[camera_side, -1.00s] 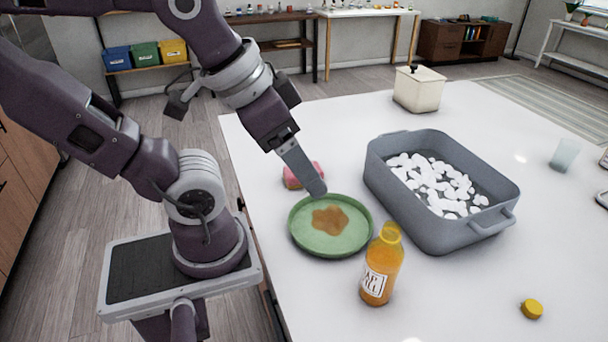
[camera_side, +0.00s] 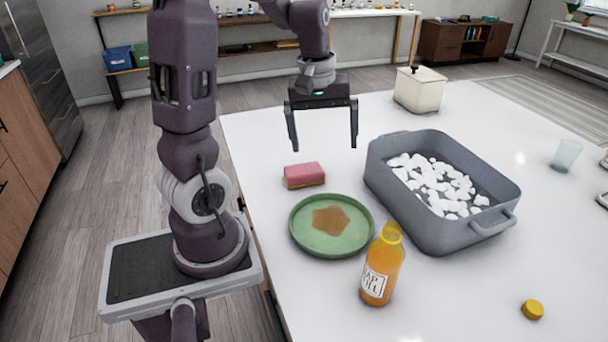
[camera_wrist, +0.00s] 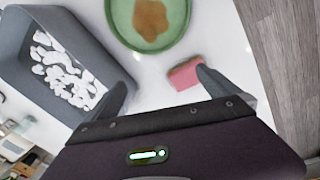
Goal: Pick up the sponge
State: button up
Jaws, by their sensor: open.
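The pink sponge (camera_side: 304,174) with a yellowish underside lies flat on the white counter, just behind the green plate. It also shows in the wrist view (camera_wrist: 185,74), close to the tip of one finger. My gripper (camera_side: 324,148) is open and empty, its two fingers pointing down, above the counter behind and a little right of the sponge. In the wrist view my gripper (camera_wrist: 160,80) has its fingers spread wide, with bare counter between them. No contact with the sponge shows.
The green plate (camera_side: 352,244) with a brown stain lies in front of the sponge. A grey basin (camera_side: 432,238) with white pieces stands to the right. An orange bottle (camera_side: 381,268), yellow cap (camera_side: 532,309) and cream canister (camera_side: 418,92) are also on the counter (camera_side: 470,310).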

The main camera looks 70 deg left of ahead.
aim_at(304, 169)
jog(key=a+f+n, duration=0.1)
jog(key=a+f, duration=0.1)
jog(key=s+a+f+n+g, duration=0.1)
jog(key=a+f, duration=0.1)
jog(key=a, duration=0.1)
jog(key=a+f+n, duration=0.2)
jog(key=shift+s+a+f, duration=0.3)
jog(key=shift+s+a, duration=0.05)
jog(key=shift+a, duration=0.05)
notch_tip(304, 169, down, 7)
jog(key=shift+w+r, duration=0.1)
jog(key=shift+r, duration=0.05)
jog(key=c, duration=1.2)
